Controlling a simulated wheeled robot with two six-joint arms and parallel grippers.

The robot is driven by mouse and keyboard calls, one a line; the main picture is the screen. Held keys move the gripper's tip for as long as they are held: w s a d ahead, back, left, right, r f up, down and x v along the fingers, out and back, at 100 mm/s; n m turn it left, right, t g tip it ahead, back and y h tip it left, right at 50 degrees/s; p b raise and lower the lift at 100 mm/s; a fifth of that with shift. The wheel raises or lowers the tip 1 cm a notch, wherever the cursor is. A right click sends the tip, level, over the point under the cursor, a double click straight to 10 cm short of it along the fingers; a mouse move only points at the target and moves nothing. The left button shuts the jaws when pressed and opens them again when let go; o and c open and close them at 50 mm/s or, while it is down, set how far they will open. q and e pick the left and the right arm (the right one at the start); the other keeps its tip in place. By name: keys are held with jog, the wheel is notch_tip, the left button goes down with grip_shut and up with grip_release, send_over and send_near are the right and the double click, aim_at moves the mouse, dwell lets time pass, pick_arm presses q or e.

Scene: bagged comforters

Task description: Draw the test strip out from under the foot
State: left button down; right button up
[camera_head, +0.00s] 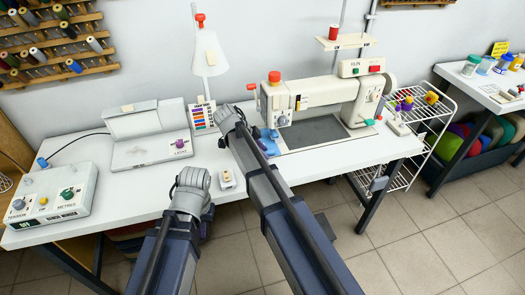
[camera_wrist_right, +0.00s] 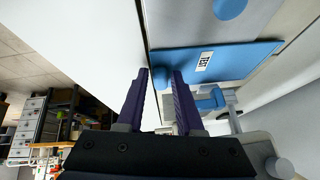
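The test strip (camera_wrist_right: 240,56) is a flat blue piece with a white label reading TEST in the right wrist view. A rounded blue tab (camera_wrist_right: 161,82) at its near end lies between the two purple fingers of my right gripper (camera_wrist_right: 160,76). The fingers stand apart, with a gap visible on both sides of the tab. In the head view my right arm reaches to the left end of the sewing machine (camera_head: 320,92), and its fingers are hidden. The foot cannot be made out clearly. My left arm ends over the table's front edge; its gripper's fingers are hidden.
A grey-white box (camera_head: 150,150) and a control box with knobs (camera_head: 55,205) stand on the white table (camera_head: 120,195). A lamp (camera_head: 208,55) stands behind. A small beige switch (camera_head: 227,180) lies near the front edge. A wire rack (camera_head: 430,130) stands at right.

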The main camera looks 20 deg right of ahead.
grip_shut()
dwell(0.5)
dwell(0.3)
